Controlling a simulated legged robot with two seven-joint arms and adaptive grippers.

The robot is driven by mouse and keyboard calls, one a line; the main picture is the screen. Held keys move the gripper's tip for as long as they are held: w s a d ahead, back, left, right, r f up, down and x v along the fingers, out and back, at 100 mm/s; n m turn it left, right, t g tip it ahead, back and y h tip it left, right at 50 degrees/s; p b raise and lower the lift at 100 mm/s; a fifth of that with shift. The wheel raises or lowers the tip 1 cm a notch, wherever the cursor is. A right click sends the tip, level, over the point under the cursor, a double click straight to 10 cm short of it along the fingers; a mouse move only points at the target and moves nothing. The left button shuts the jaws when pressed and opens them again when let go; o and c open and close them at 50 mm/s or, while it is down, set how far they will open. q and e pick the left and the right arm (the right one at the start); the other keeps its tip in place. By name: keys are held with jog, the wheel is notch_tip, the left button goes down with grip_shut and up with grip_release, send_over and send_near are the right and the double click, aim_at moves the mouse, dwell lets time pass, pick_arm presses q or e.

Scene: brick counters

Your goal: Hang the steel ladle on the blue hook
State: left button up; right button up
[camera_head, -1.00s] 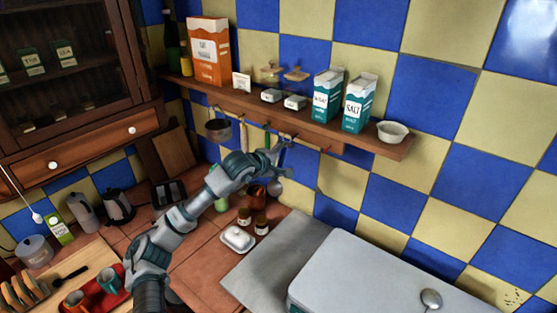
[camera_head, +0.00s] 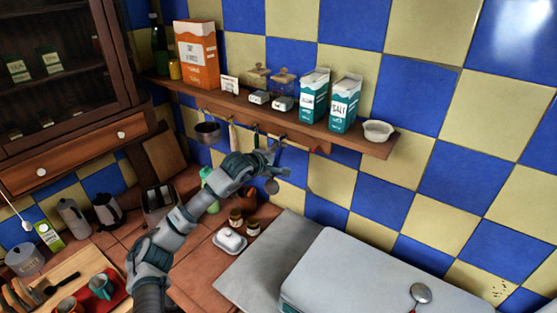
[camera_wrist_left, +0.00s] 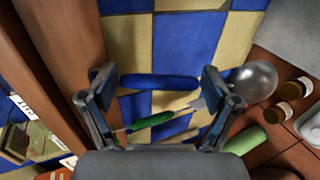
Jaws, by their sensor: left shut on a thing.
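The steel ladle (camera_head: 271,186) hangs bowl down below my left gripper (camera_head: 276,160), under the wall shelf (camera_head: 265,112). In the left wrist view its large shiny bowl (camera_wrist_left: 254,82) shows beyond the right finger. My left gripper (camera_wrist_left: 160,95) is shut on the ladle. A blue bar-like piece (camera_wrist_left: 160,82) lies between the fingers, roughly in line with the bowl; it looks like the ladle's handle, but I cannot be sure. I cannot pick out the blue hook among the small hooks under the shelf. My right gripper is not in view.
A green-handled utensil (camera_wrist_left: 150,121) hangs close to the gripper. A small pot (camera_head: 207,133) hangs farther left. Cartons (camera_head: 345,103) and a white bowl (camera_head: 378,131) stand on the shelf. Jars and a butter dish (camera_head: 229,241) stand below. Another ladle (camera_head: 420,293) lies on the white surface.

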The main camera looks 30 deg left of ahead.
pick_arm(q)
jog(key=shift+d, duration=0.1)
jog(key=o, duration=1)
jog(key=shift+o, duration=0.2)
jog(key=v, duration=1.1)
jog(key=shift+s, duration=0.4)
